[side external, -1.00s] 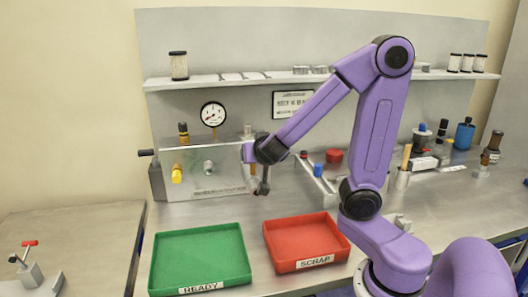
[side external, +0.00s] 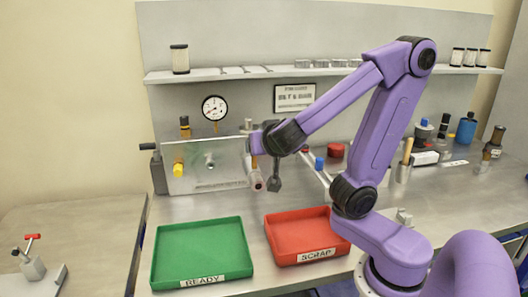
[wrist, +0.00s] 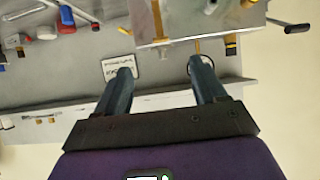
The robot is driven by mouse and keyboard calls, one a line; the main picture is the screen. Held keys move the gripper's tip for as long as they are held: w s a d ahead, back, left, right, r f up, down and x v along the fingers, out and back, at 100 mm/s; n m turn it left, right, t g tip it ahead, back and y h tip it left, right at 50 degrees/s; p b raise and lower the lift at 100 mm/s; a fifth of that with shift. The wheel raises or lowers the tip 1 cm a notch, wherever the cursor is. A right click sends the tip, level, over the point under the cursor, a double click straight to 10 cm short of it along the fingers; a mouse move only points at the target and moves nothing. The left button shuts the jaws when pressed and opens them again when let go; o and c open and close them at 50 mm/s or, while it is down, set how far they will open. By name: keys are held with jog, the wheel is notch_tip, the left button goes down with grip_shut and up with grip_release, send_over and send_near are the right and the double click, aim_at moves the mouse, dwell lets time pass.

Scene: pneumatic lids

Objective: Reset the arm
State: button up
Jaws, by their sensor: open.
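My purple arm's gripper (side external: 266,185) hangs in front of the grey valve panel, above the bench and behind the red tray. In the wrist view its two dark fingers (wrist: 160,68) are spread apart with nothing between them. The green READY tray (side external: 200,250) and the red SCRAP tray (side external: 300,235) are on the bench in front, both empty. The grey panel (side external: 215,180) carries a yellow fitting (side external: 178,170). The scene looks inverted in the wrist view, with the panel (wrist: 175,22) at the top.
A gauge (side external: 214,108) and a framed sign (side external: 294,97) are on the back wall below a shelf (side external: 260,73). A red cap (side external: 335,150), a blue cap (side external: 319,163) and several tools and bottles stand to the right. A red-handled clamp (side external: 32,260) is at lower left.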

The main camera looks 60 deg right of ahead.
jog(key=s+a+f+n+g+y, duration=0.4)
jog(key=s+a+f+n, duration=0.1)
jog(key=s+n, duration=0.4)
jog(key=s+a+f+n+g+y, duration=0.4)
jog(key=s+n, duration=0.5)
jog(key=n, duration=0.3)
jog(key=shift+s+a+f+n+y, duration=0.2)
jog(key=shift+a+f+n+y, duration=0.1)
jog(key=shift+a+f+y, duration=0.3)
